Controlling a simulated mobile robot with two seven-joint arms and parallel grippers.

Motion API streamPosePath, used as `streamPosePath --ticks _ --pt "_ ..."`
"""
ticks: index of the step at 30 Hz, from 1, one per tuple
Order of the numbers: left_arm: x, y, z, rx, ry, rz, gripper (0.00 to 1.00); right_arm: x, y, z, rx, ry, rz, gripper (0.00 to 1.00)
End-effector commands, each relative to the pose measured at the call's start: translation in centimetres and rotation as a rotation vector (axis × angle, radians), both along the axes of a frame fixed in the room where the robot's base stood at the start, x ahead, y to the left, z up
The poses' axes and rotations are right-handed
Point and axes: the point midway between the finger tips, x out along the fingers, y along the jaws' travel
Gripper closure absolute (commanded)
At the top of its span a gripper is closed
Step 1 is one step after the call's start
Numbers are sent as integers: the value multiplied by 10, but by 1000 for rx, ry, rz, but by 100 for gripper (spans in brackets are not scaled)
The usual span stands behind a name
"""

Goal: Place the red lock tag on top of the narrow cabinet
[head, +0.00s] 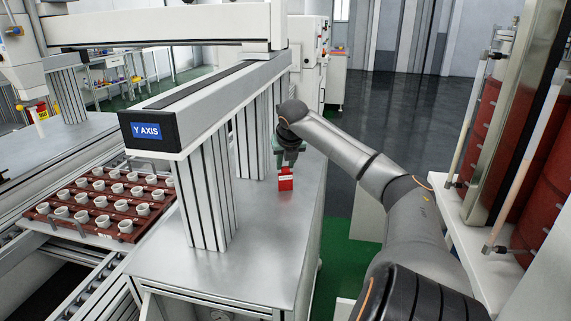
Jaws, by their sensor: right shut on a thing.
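The red lock tag (286,182) is a small red piece with a white label, in the middle of the head view. My right gripper (285,168) points down and is shut on the tag's upper end. The tag hangs upright over the bare metal top of a cabinet (268,240), which looks like the narrow cabinet, near its right edge. I cannot tell whether the tag's lower end touches the top. My left gripper is not in view.
The Y AXIS beam (200,105) on grey posts (207,200) stands left of my right gripper. A red tray (72,232) of several white cups lies at the left. A shelf with red drums (480,125) stands at the right. The metal top's front is clear.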

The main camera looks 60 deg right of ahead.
Motion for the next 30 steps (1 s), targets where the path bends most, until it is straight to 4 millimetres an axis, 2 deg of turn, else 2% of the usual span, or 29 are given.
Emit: streamPosePath --ticks 5,6,14,24,30 --pt "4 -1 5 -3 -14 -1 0 0 0 -3 1 1 0 100" --pt "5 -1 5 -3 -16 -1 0 0 0 -3 0 0 0 69" --pt "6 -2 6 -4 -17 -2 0 0 0 -3 1 1 0 42" --pt "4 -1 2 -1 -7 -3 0 -1 1 3 0 0 1 42" --pt "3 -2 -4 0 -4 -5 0 -9 13 23 -2 1 3 42"
